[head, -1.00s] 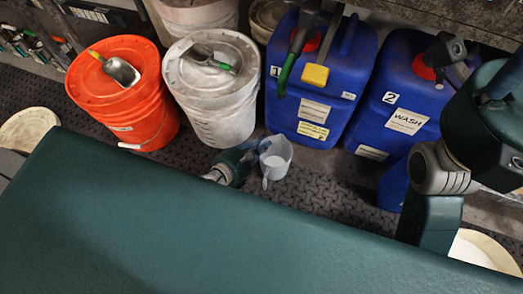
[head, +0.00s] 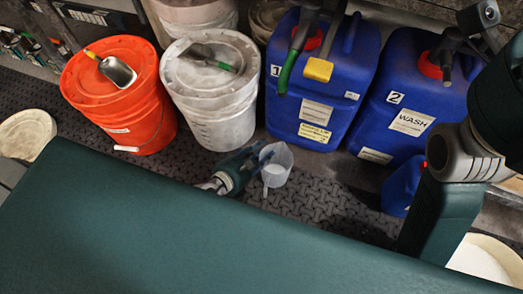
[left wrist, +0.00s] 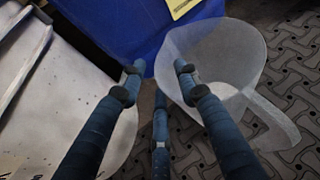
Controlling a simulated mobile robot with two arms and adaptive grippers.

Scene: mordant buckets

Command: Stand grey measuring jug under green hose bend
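The grey measuring jug (head: 276,166) is translucent and stands upright on the patterned floor mat in front of blue container 1. It also shows in the left wrist view (left wrist: 232,70), with its spout or handle side toward the lower right. My left gripper (head: 262,158) is just left of the jug. In the left wrist view its dark fingers (left wrist: 158,72) are apart, and the right one overlaps the jug's near rim; I cannot tell whether it touches. The green hose bend (head: 287,72) hangs from the top of container 1, above and behind the jug. My right gripper is not seen.
Blue container 1 (head: 316,110) and blue container 2 (head: 410,110) stand at the back. A white bucket (head: 212,110) and an orange bucket (head: 120,95) with scoops stand left. A small blue canister (head: 400,188) is right of the jug. Bare mat (head: 320,205) lies between.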

